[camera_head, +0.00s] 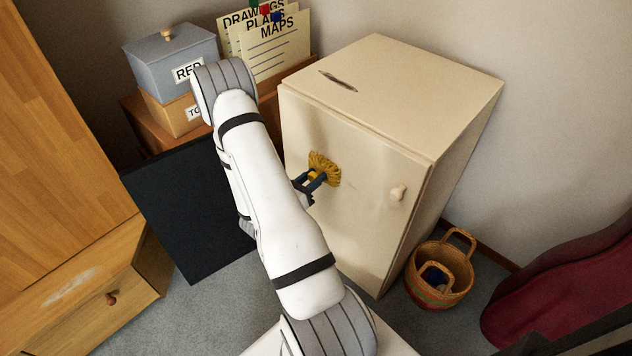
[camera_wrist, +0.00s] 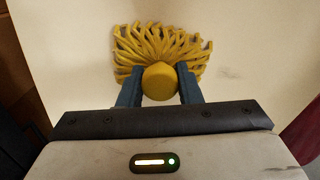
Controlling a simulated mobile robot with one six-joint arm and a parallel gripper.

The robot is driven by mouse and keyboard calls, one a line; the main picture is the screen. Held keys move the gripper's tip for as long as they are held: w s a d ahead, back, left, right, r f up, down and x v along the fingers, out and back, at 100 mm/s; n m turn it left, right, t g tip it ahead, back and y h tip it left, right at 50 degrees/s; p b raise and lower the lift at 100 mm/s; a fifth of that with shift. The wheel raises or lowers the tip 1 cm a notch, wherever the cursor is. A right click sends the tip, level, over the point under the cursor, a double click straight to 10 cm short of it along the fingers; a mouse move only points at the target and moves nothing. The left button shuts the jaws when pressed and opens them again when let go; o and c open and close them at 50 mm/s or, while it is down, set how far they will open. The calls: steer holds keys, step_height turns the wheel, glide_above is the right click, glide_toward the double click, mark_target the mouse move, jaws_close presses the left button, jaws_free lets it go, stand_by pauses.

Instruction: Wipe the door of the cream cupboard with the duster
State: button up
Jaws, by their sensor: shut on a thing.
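The cream cupboard (camera_head: 460,150) stands right of the middle in the head view. My gripper's blue fingers (camera_wrist: 159,88) clasp either side of the handle.
A dark flat panel (camera_head: 190,205) stands left of the cupboard, partly behind my arm. A wicker basket (camera_head: 440,275) sits on the floor at right, near dark red cloth (camera_head: 560,280). A wooden drawer unit (camera_head: 90,290) is at lower left. Boxes (camera_head: 170,60) and labelled folders (camera_head: 275,50) stand behind.

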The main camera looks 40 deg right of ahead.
steer(key=shift+w+a, duration=0.15)
steer(key=shift+w, duration=1.1)
steer(key=a, duration=0.6)
steer(key=shift+s, duration=0.3)
steer(key=shift+a, duration=0.1)
steer(key=a, duration=0.2)
steer(key=shift+s+a, duration=0.1)
steer(key=shift+a, duration=0.3)
